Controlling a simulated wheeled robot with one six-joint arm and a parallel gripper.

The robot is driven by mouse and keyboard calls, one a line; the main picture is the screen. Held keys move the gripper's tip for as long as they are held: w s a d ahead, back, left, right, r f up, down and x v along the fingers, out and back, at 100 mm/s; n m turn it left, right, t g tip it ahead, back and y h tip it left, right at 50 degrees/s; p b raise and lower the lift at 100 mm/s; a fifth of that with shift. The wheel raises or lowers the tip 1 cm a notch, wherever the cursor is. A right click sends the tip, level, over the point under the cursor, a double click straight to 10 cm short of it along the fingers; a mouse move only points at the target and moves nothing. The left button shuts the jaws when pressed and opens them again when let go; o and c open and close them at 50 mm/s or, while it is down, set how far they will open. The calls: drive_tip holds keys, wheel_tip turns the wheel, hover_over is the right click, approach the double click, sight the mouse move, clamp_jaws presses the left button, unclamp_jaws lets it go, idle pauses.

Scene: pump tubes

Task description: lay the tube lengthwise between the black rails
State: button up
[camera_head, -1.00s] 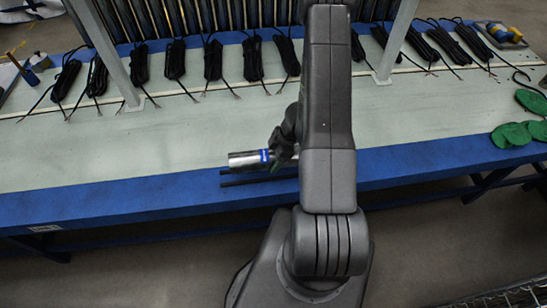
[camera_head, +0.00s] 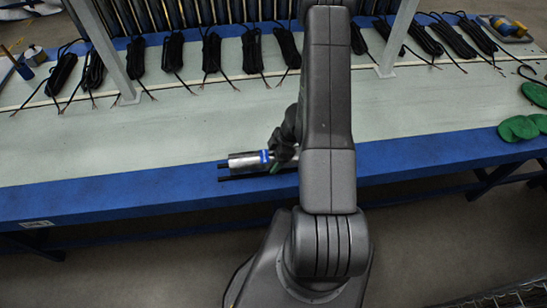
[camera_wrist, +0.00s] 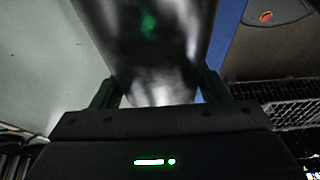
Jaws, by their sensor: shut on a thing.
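The tube (camera_head: 245,162) is a shiny silver cylinder with a blue band, seen lying crosswise in the head view. My gripper (camera_head: 282,150) is shut on it near its right part, which my arm hides. The black rails (camera_head: 235,178) lie along the table's front blue edge. The tube is right at the rails and covers part of them. I cannot tell whether it touches them. In the wrist view the tube (camera_wrist: 150,40) fills the upper middle, between the two green fingers of my gripper (camera_wrist: 160,90).
The pale table top (camera_head: 120,150) is clear around the tube. Several black cable bundles (camera_head: 212,55) lie in a row at the back. Green round pieces (camera_head: 520,128) lie at the right. Two grey posts (camera_head: 397,40) rise behind.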

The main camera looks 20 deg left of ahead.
sight(273, 153)
drive_tip(key=o, duration=1.6)
drive_tip(key=shift+c, duration=0.2)
drive_tip(key=p+v, duration=0.6)
drive_tip(key=v, duration=0.8)
drive_tip(key=shift+a, duration=0.1)
drive_tip(key=shift+f, duration=0.1)
drive_tip(key=b+x, duration=0.6)
drive_tip(key=x, duration=0.7)
drive_tip(key=shift+s+f, duration=0.1)
drive_tip(key=shift+f, duration=0.25)
wheel_tip(273, 153, up, 2)
drive_tip(key=shift+a+r+p, duration=0.1)
drive_tip(key=shift+r+p, duration=0.05)
drive_tip(key=shift+p, duration=0.75)
drive_tip(key=shift+r+p, duration=0.65)
